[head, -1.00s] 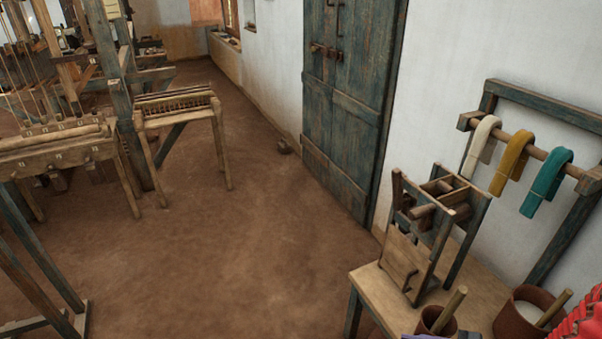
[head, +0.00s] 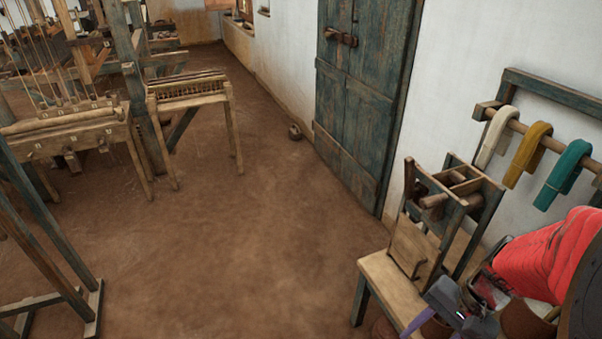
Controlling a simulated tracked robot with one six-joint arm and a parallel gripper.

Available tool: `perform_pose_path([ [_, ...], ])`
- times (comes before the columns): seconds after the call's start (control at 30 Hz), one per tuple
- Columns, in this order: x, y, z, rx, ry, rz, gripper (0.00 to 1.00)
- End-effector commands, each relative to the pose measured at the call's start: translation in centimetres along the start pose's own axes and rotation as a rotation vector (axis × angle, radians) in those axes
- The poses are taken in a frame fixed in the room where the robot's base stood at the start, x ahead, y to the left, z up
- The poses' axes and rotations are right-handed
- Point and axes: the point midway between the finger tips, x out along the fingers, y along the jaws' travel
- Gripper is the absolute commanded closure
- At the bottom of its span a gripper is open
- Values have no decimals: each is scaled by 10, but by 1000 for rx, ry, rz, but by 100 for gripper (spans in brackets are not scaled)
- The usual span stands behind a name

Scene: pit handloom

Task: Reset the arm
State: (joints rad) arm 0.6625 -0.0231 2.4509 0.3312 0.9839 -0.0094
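My arm, in a red sleeve, comes in at the lower right of the head view. My gripper (head: 452,308), grey with purple parts, is at its end, over the front right part of the small wooden table (head: 388,284). It is in front of the wooden frame device (head: 447,215) standing on that table. The fingers are small and partly cut off by the bottom edge, so I cannot tell whether they are open or shut. I see no object clearly held. A brown pot (head: 525,322) is partly hidden behind my arm.
A rack with white, yellow and teal cloth bands (head: 570,174) stands by the right wall. A blue-green door (head: 366,100) is behind. Wooden looms (head: 70,135) stand at the left. The earthen floor (head: 240,240) in the middle is clear.

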Motion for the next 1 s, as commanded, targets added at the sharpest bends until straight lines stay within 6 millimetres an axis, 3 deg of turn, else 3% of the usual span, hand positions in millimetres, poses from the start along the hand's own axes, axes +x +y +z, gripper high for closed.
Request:
perform_pose_path([
  [0.57, -73, -49, 23, -496, 365, 191, 58],
  [0.77, -97, -72, 44, -650, 476, 205, 58],
  [1.0, -120, -103, 82, -815, 589, 160, 58],
])
